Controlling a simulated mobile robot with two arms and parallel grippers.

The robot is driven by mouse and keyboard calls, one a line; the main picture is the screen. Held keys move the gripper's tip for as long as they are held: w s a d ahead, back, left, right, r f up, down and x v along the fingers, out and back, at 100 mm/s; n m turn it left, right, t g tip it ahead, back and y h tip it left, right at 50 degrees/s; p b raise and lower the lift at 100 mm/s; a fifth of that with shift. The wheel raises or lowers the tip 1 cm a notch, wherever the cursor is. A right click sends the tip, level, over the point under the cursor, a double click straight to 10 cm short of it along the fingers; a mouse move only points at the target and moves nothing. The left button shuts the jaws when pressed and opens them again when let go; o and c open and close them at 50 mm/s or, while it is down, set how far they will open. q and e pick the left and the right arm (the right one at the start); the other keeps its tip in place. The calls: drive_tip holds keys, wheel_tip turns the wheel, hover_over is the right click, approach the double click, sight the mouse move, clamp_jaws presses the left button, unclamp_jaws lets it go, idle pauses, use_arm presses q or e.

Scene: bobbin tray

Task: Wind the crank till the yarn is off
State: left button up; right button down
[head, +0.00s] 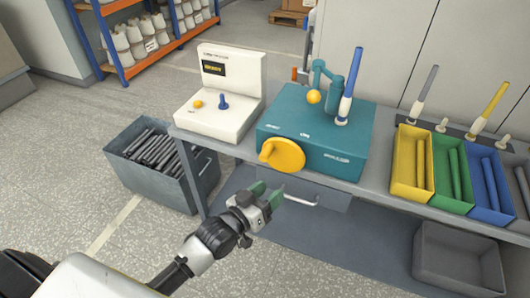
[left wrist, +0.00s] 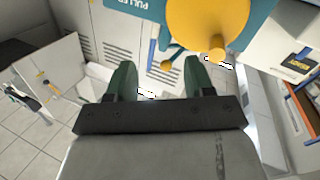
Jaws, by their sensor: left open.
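The crank is a yellow disc (head: 287,156) with a knob on the front of a teal box (head: 318,125). In the left wrist view the crank (left wrist: 200,18) and its knob (left wrist: 217,44) show at the top, beyond the fingertips. A blue bobbin (head: 350,83) with a white lower part stands tilted on the box; I cannot tell how much yarn is on it. My left gripper (head: 269,193), with green fingers, is open and empty, below and in front of the crank, apart from it. The fingers also show in the left wrist view (left wrist: 158,72). My right gripper is not in view.
A white machine (head: 221,90) with a display stands left of the box. Yellow, green and blue trays (head: 405,180) line the bench (head: 385,190) at right. A drawer handle is near my gripper.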

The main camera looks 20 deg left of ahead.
use_arm(q)
drive_tip(key=r+n, duration=0.1)
drive_tip(key=n, duration=0.4)
drive_tip(key=n+t+y+p, duration=0.15)
drive_tip(key=n+y, duration=0.45)
drive_tip(key=n, duration=2.5)
approach(271, 146)
drive_tip(key=w, duration=0.5)
drive_tip(key=w+f, duration=0.1)
drive_tip(key=w, duration=0.1)
drive_tip(key=shift+w+a, duration=0.2)
drive_tip(key=shift+w, duration=0.05)
drive_tip(key=c, duration=0.9)
drive_tip(key=shift+r+m, duration=0.1)
drive_tip(key=shift+m, duration=0.2)
